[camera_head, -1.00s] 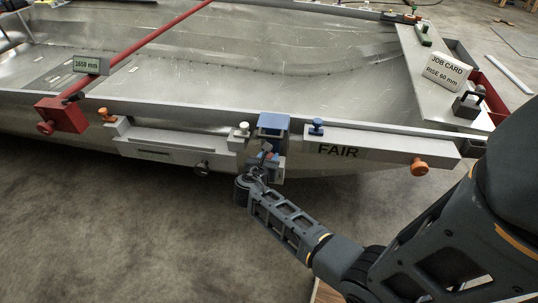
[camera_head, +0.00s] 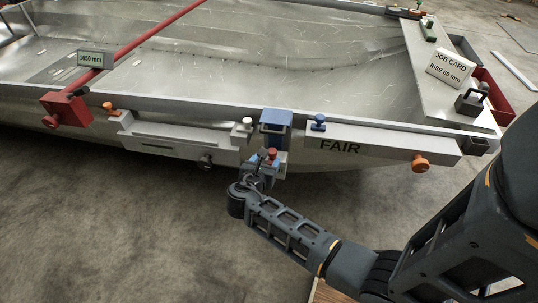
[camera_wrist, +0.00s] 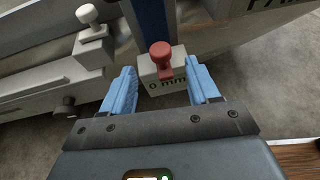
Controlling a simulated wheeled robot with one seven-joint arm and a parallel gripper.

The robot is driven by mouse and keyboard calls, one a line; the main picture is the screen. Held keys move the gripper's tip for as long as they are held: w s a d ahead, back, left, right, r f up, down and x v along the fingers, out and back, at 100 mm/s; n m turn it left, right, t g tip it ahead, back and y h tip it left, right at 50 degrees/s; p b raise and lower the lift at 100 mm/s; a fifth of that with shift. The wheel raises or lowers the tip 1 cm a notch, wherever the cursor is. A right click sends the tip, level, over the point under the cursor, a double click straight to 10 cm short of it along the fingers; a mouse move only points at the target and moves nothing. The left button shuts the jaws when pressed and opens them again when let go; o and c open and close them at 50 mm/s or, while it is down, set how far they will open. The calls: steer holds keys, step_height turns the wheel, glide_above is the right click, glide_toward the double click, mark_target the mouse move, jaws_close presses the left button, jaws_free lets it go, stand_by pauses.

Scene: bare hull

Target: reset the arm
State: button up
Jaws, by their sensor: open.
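My gripper (camera_wrist: 163,88) is open and empty, its two blue fingers apart in the wrist view. A small grey block (camera_wrist: 165,82) marked "0 mm", with a red knob (camera_wrist: 160,54) on it, shows between and beyond the fingertips. I cannot tell whether the fingers touch it. In the head view my gripper (camera_head: 257,175) is just in front of the hull's near side, below the blue bracket (camera_head: 275,119). The red knob also shows there (camera_head: 272,153). My arm reaches in from the lower right.
The metal hull (camera_head: 200,75) fills the back. A grey bar (camera_head: 380,142) marked "FAIR" has an orange knob (camera_head: 420,163). A red clamp (camera_head: 67,108) is at left. A job card (camera_head: 450,68) reads "RISE 60 mm". The floor at lower left is clear.

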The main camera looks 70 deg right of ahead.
steer(key=shift+v, duration=0.85)
steer(key=shift+f, duration=0.1)
steer(key=s+a+r+m+t+y+p, duration=0.1)
steer(key=s+a+m+t+y+p, duration=0.2)
steer(key=s+a, duration=0.45)
steer(key=s+a+r+m+t+y, duration=0.1)
steer(key=s+a+m+t+y, duration=0.3)
steer(key=a, duration=0.6)
steer(key=s+a+r+m+t+y, duration=0.2)
steer(key=s+a+r+m, duration=0.1)
steer(key=r, duration=0.6)
steer(key=s+a+r+m+t+y+p, duration=0.1)
steer(key=s+a+r+m+t+y, duration=0.1)
steer(key=a+r+m, duration=0.3)
steer(key=s+a+r+m+t+y+p, duration=0.1)
steer(key=s+a+r+m+t+y, duration=0.1)
steer(key=r, duration=1.1)
steer(key=shift+s+a+m+t, duration=0.4)
steer(key=shift+s+a+m, duration=0.55)
steer(key=shift+s, duration=0.25)
